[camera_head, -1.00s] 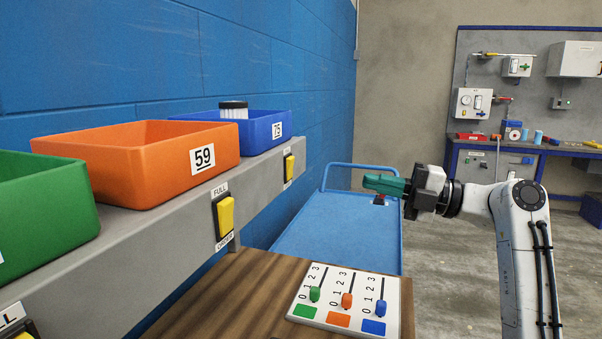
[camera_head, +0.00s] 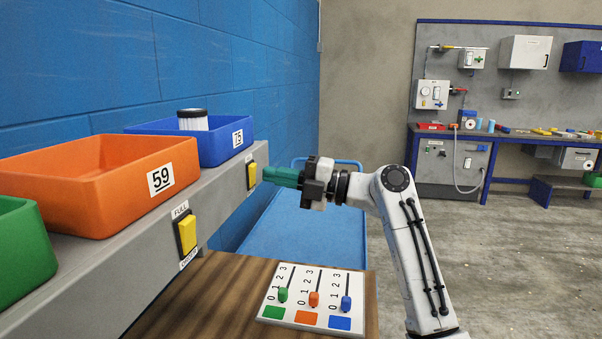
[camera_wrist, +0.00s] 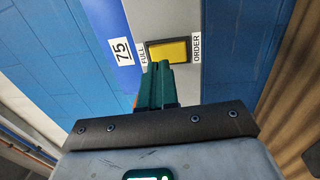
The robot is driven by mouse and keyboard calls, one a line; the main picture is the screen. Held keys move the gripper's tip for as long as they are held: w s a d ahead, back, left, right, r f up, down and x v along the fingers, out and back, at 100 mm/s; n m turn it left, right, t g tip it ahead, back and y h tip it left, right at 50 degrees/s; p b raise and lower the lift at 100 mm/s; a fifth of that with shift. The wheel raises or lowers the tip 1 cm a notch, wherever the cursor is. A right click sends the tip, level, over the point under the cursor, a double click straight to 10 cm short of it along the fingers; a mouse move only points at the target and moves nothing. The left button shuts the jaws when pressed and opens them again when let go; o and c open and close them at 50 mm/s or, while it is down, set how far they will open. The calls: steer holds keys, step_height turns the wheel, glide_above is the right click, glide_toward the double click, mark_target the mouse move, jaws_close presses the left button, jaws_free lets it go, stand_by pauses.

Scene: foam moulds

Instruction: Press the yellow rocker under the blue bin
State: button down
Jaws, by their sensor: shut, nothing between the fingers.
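The blue bin (camera_head: 222,140), labelled 75, stands at the far end of the grey shelf, with a black-lidded white cylinder (camera_head: 193,120) in it. Its yellow rocker (camera_head: 251,175) is on the shelf front below it. In the wrist view the rocker (camera_wrist: 168,51) lies between the labels FULL and ORDER, just beyond my fingertips. My gripper (camera_head: 266,173) is shut and empty, its green fingers pointing left at the rocker. The fingertips (camera_wrist: 158,66) overlap the rocker's lower edge in the wrist view; I cannot tell whether they touch it.
An orange bin (camera_head: 85,195) labelled 59 and a green bin (camera_head: 22,245) share the shelf. Another yellow rocker (camera_head: 187,235) sits below the orange bin. A white slider panel (camera_head: 290,312) lies on the wooden table (camera_head: 215,290). A blue cart (camera_head: 300,235) stands behind.

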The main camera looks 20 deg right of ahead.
mark_target(253, 175)
steer(key=shift+x, duration=0.9)
steer(key=shift+a, duration=0.1)
steer(key=shift+w+a+b, duration=0.1)
steer(key=shift+b, duration=0.35)
steer(key=shift+r, duration=0.1)
